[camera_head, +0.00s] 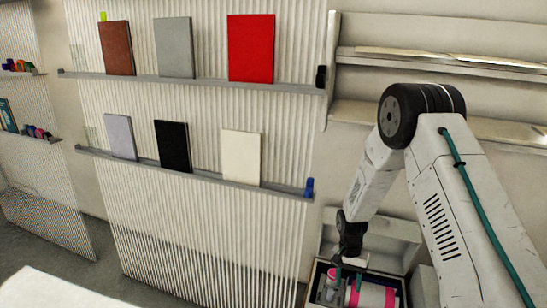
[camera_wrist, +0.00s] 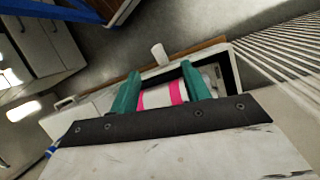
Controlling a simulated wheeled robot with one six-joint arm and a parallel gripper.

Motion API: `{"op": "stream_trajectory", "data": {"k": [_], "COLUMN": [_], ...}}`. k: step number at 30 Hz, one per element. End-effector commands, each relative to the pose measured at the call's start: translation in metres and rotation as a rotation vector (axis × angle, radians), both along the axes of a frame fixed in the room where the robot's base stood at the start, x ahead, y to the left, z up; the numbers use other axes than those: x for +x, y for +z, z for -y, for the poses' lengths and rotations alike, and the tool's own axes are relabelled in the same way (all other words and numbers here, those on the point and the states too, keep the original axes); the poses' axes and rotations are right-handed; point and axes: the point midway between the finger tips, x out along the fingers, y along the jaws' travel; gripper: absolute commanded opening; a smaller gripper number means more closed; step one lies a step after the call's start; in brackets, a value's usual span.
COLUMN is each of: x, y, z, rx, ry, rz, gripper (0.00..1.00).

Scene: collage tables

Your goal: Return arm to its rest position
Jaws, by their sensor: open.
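My gripper (camera_head: 348,278) hangs at the end of my bent arm, low at the right in the head view, over an open case (camera_head: 312,284). In the wrist view my gripper (camera_wrist: 161,69) shows two teal fingers, spread apart. A white roll-like object with pink bands (camera_wrist: 160,97) appears between and beyond them, and I see no clear grip on it. In the head view this pink and white object (camera_head: 372,297) lies in the case. A small pink and white container (camera_head: 331,286) is beside it. My wrist hides part of the case.
A ribbed panel (camera_head: 205,225) stands left of my arm. Its two ledges hold several upright books, including a red one (camera_head: 251,48) and a black one (camera_head: 172,146). Wall shelves (camera_head: 440,65) are behind my arm. A white surface (camera_head: 50,290) is at the lower left.

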Motion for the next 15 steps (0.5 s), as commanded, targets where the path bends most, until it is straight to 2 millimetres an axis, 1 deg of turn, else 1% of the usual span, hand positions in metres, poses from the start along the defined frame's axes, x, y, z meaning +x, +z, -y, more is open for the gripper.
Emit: {"op": "stream_trajectory", "data": {"k": [1,2,3,5,6,8,9,11,12,14,15], "x": [-0.002,-0.005,-0.01,-0.018,-0.024,-0.034,-0.041,-0.053,-0.061,-0.074,-0.084], "y": [0.031,0.048,0.07,0.102,0.122,0.152,0.171,0.199,0.217,0.242,0.258], "z": [0.001,0.001,0.002,0.004,0.004,0.006,0.007,0.008,0.009,0.01,0.011], "rx": [0.014,0.023,0.035,0.052,0.063,0.08,0.089,0.103,0.112,0.125,0.132], "ry": [0.035,0.058,0.088,0.131,0.157,0.196,0.22,0.256,0.277,0.31,0.33], "rz": [-0.001,-0.006,-0.012,-0.017,-0.019,-0.02,-0.019,-0.016,-0.014,-0.007,-0.003], "gripper": [0.47,0.47,0.47,0.47,0.47,0.47,0.47,0.47,0.47,0.47,0.47]}}
